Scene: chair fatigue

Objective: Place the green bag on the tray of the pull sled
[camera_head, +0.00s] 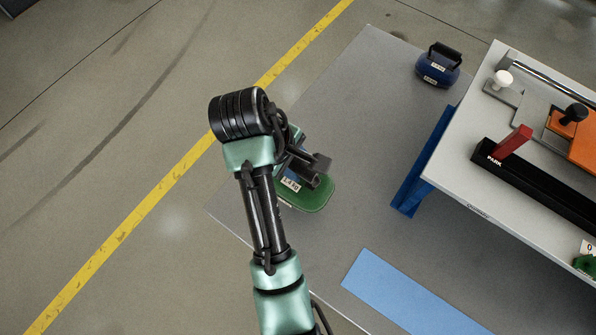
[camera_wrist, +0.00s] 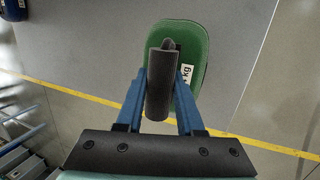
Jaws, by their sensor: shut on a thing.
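The green bag (camera_head: 314,194) has a white weight label and a dark handle. In the head view it is at the centre, over the grey floor panel and partly hidden by my arm. My gripper (camera_head: 306,168) is above it, partly hidden by my wrist. In the wrist view the green bag (camera_wrist: 197,40) is beyond the blue fingers of my gripper (camera_wrist: 159,100), which are shut on its dark handle (camera_wrist: 160,85). I cannot tell whether the bag touches the floor panel. I cannot clearly make out the pull sled or its tray.
A blue bag (camera_head: 438,68) stands at the back of the grey floor panel (camera_head: 365,75). A white-topped bench (camera_head: 455,165) with blue supports, a black bar and a red handle fills the right. A light blue patch (camera_head: 408,297) lies at the front. A yellow floor line (camera_head: 160,185) runs left.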

